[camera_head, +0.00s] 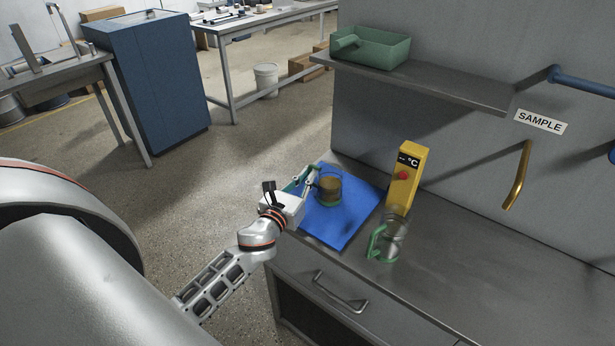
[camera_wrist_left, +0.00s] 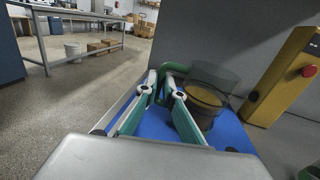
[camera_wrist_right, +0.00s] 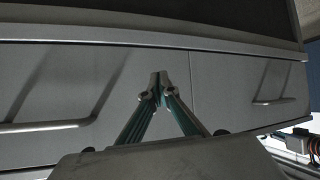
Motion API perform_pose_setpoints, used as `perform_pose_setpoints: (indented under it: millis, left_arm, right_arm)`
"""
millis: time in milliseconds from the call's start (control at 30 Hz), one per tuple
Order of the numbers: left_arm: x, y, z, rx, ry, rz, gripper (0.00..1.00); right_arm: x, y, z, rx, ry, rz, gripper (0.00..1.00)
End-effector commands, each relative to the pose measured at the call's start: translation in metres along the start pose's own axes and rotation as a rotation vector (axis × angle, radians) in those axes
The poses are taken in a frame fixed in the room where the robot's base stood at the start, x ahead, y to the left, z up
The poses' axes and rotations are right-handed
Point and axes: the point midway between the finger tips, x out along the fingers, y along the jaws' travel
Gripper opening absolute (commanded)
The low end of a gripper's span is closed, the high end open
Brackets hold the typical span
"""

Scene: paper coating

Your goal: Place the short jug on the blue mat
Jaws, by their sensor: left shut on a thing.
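The short jug (camera_head: 329,187) is clear with brown liquid low inside and a green handle. It is upright over the blue mat (camera_head: 343,227); I cannot tell whether its base touches the mat. My left gripper (camera_head: 309,178) is shut on the jug's green handle, on its left side. In the left wrist view the handle (camera_wrist_left: 174,69) sits between the fingertips and the jug (camera_wrist_left: 208,92) stands just beyond them, over the mat (camera_wrist_left: 232,134). My right gripper (camera_wrist_right: 160,86) shows only in its wrist view, fingertips together and empty, in front of grey drawer fronts.
A second clear jug (camera_head: 394,241) with a green handle stands on the counter (camera_head: 470,275), right of the mat. A yellow temperature device (camera_head: 404,178) stands behind it. A shelf (camera_head: 430,82) with a green tray (camera_head: 371,50) is above. The counter's right part is clear.

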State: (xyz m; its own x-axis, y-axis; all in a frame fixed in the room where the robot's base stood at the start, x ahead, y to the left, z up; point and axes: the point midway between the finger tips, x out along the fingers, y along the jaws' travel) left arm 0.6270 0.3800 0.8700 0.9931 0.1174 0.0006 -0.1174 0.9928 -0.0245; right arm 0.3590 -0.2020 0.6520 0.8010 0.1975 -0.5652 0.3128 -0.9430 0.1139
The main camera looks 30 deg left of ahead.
Motion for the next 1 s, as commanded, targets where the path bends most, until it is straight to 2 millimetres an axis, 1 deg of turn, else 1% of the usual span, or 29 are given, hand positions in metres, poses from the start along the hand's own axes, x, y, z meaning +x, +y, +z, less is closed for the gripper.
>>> perform_pose_setpoints:
  millis: [67, 100, 133, 433, 567, 667, 767, 1000]
  left_arm:
    - [0.000, 0.000, -0.003, 0.000, -0.001, 0.000, 0.00]
    - [0.000, 0.000, -0.003, 0.000, 0.000, 0.000, 0.18]
    - [0.000, 0.000, -0.002, 0.000, 0.000, 0.000, 0.24]
    - [0.000, 0.000, -0.002, 0.000, 0.000, 0.000, 0.24]
    - [-0.001, 0.000, 0.002, 0.000, 0.000, 0.000, 0.24]
    - [-0.014, 0.000, -0.001, 0.000, 0.003, 0.000, 0.24]
    - [-0.033, 0.000, -0.001, 0.000, 0.003, 0.000, 0.24]
    - [-0.082, 0.000, -0.002, -0.001, 0.004, 0.000, 0.24]
  right_arm:
    - [0.001, 0.000, 0.001, 0.001, 0.003, 0.000, 0.00]
    - [0.001, 0.000, -0.001, 0.001, 0.004, 0.001, 0.00]
    - [0.001, 0.000, -0.001, 0.001, 0.005, 0.001, 0.00]
    - [0.000, 0.000, -0.002, 0.002, 0.005, 0.001, 0.00]
    - [-0.001, 0.001, -0.004, 0.002, 0.004, 0.001, 0.00]
    - [0.000, 0.000, -0.002, 0.002, 0.003, 0.001, 0.00]
    - [0.001, 0.000, 0.000, 0.002, 0.001, 0.000, 0.00]
    - [0.004, -0.002, 0.008, 0.003, -0.005, -0.001, 0.00]
